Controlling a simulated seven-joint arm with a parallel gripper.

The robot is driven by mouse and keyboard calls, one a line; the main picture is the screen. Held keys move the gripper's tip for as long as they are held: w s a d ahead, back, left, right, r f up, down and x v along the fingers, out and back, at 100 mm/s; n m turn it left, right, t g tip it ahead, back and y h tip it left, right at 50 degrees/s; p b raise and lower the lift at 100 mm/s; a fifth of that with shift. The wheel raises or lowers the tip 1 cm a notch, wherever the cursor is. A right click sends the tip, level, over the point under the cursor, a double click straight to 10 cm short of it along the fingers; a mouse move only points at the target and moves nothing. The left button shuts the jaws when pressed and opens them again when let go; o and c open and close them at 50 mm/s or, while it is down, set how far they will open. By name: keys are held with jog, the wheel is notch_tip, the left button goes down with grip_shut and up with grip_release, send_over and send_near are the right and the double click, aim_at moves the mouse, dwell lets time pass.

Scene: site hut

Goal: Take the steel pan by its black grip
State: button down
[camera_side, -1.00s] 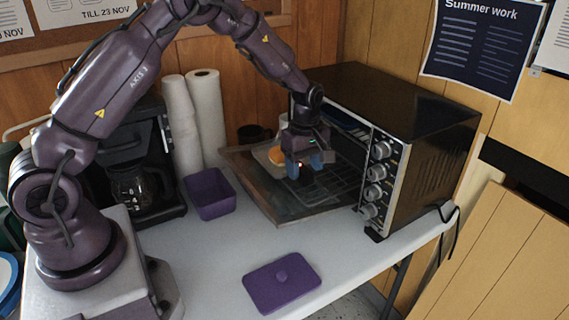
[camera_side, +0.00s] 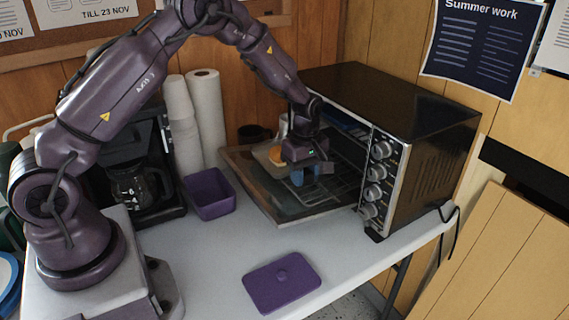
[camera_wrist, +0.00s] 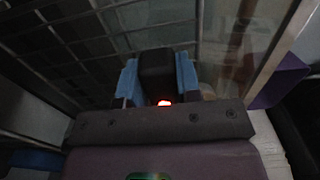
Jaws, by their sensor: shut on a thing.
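My gripper (camera_side: 311,172) is low over the open door of the toaster oven, at the oven's mouth. In the wrist view, its blue fingers (camera_wrist: 158,75) are closed on both sides of a black block, which looks like the black grip (camera_wrist: 157,68). A pale, shallow pan-like thing (camera_side: 262,157) with an orange item (camera_side: 276,155) on it shows just left of my gripper. I cannot tell whether this is the steel pan, and my gripper hides how the grip joins it.
The black toaster oven (camera_side: 420,110) has its glass door (camera_side: 250,185) down and a wire rack (camera_side: 335,185) inside. A purple bin (camera_side: 210,205) stands left of the door. A purple lid (camera_side: 282,283) lies in front. The coffee maker (camera_side: 135,150) and paper rolls (camera_side: 206,110) stand behind left.

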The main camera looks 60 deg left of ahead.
jog(key=shift+r, duration=0.15)
jog(key=shift+r, duration=2.15)
